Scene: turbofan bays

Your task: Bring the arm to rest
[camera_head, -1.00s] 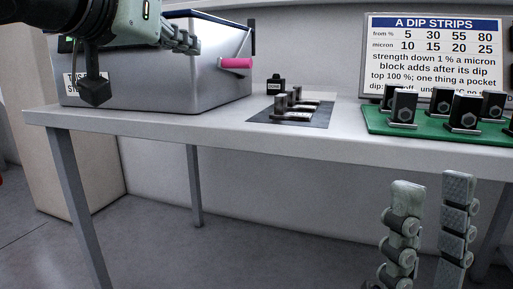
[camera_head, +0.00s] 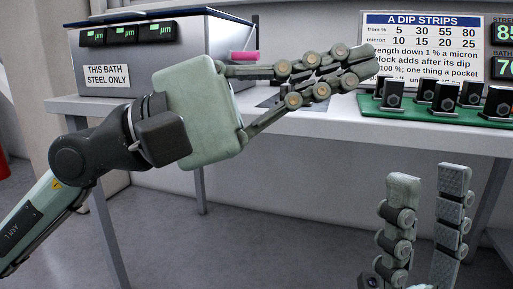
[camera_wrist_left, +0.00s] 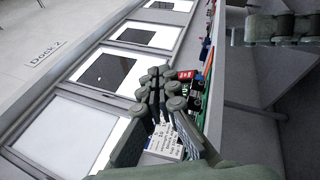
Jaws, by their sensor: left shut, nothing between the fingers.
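My left gripper (camera_head: 362,62) reaches in from the left in the head view and points right. Its fingers are shut with nothing between them, in the air in front of the table and the sign. The fingers also show shut in the left wrist view (camera_wrist_left: 160,80). My right gripper (camera_head: 432,178) is at the lower right of the head view, fingers upright and apart, empty. It is in front of the table's front edge.
A grey bath box (camera_head: 190,42) labelled "THIS BATH STEEL ONLY" stands on the table (camera_head: 330,128). A green tray (camera_head: 385,112) holds several black blocks below the "A DIP STRIPS" sign (camera_head: 420,28). Left wrist view: framed panels (camera_wrist_left: 75,125) and a "Dock 2" label (camera_wrist_left: 46,54).

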